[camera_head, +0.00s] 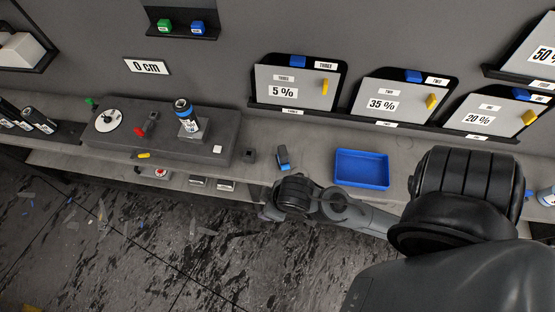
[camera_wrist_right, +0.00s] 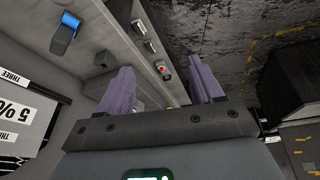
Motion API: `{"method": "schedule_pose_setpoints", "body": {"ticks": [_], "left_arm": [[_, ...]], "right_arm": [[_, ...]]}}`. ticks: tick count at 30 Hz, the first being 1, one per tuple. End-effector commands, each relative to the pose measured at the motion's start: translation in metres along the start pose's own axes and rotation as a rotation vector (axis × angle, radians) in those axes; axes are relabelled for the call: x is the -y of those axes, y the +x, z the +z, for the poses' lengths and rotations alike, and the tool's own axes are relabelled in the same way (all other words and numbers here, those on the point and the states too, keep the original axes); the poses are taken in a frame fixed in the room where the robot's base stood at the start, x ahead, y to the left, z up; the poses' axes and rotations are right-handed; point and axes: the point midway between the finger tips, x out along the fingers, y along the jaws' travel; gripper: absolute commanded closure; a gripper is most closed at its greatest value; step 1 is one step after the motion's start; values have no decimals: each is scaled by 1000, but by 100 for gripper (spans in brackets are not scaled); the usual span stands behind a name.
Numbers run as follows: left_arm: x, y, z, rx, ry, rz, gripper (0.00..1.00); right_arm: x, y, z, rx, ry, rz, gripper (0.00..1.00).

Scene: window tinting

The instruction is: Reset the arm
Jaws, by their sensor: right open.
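My right arm (camera_head: 360,215) comes in from the right in the head view and reaches left along the workbench's front edge. Its wrist end (camera_head: 295,193) is just in front of the bench; the fingers cannot be made out there. In the right wrist view my right gripper (camera_wrist_right: 163,88) shows two purple fingers spread wide apart with nothing between them. A blue and dark tool (camera_head: 283,158) lies on the bench just beyond the wrist; its blue part also shows in the right wrist view (camera_wrist_right: 66,34). My left gripper is not in view.
A blue tray (camera_head: 362,168) sits on the workbench (camera_head: 315,148) behind my forearm. A grey raised block (camera_head: 180,150) bears a bottle (camera_head: 184,110) and a white disc (camera_head: 108,120). Panels labelled 5 % (camera_head: 290,80), 35 % (camera_head: 390,92) and 20 % (camera_head: 490,108) lean at the wall. Open floor lies front left.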

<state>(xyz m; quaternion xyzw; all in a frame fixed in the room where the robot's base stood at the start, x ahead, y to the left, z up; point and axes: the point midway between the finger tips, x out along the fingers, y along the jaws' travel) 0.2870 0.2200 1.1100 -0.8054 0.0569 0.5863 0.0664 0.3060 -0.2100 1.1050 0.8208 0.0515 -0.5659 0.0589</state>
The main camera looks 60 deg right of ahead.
Motion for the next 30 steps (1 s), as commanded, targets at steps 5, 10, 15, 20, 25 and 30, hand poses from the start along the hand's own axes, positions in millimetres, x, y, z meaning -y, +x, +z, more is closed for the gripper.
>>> {"method": "schedule_pose_setpoints", "body": {"ticks": [5,10,15,20,25,30], "left_arm": [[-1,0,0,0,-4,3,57],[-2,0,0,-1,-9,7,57],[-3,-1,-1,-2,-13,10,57],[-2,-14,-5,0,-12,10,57],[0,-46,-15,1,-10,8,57],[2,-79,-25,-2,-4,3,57]], "right_arm": [[-5,-11,18,48,-7,-9,34],[-6,-12,19,53,-11,-9,34],[-6,-13,18,52,-12,-9,34],[-6,-26,13,52,-12,-9,34],[-8,-58,1,52,-12,-9,34],[-9,-88,-11,51,-12,-10,34]]}}
